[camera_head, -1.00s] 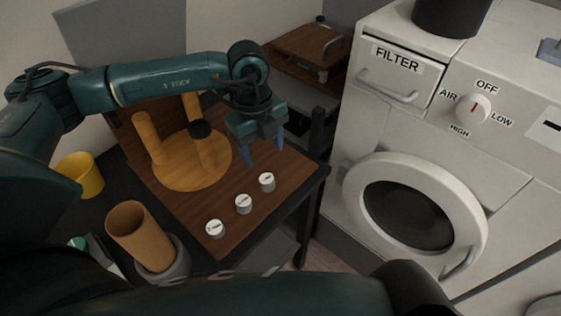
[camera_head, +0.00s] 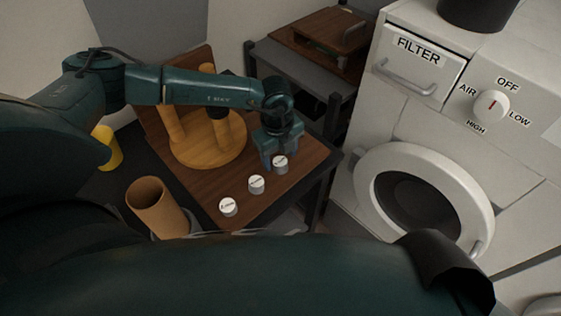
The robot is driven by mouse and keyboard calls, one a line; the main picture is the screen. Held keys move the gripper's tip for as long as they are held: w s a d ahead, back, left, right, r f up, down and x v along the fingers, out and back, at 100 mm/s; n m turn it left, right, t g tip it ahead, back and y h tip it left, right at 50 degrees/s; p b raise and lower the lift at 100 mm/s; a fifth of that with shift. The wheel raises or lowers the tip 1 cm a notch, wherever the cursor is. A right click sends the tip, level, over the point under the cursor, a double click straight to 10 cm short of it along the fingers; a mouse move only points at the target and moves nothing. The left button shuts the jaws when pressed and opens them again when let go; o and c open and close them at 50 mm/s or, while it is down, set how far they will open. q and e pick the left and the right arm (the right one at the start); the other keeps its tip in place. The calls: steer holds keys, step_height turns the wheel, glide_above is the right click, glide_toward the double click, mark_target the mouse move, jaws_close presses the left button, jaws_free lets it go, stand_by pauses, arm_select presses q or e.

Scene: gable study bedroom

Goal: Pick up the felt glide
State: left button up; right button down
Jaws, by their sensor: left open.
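Three small grey cylinders with white labelled tops stand in a slanting row on a brown wooden board: a near one (camera_head: 228,207), a middle one (camera_head: 256,185) and a far one (camera_head: 280,166). Their labels are too small to read, so I cannot tell which is the felt glide. My left gripper (camera_head: 281,160) is open, pointing down at the far cylinder. Its fingers appear on either side of that cylinder; contact cannot be told. My right gripper is not in view.
An upturned wooden stool (camera_head: 208,148) with a black-tipped leg lies behind the row. A cardboard tube (camera_head: 158,207) and a yellow cup (camera_head: 107,148) are at left. A white machine (camera_head: 432,135) with a round door stands right, across a gap.

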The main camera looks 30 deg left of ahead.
arm_select(q)
steer(key=shift+f, duration=0.85)
steer(key=shift+c, duration=0.2)
steer(key=c, duration=1)
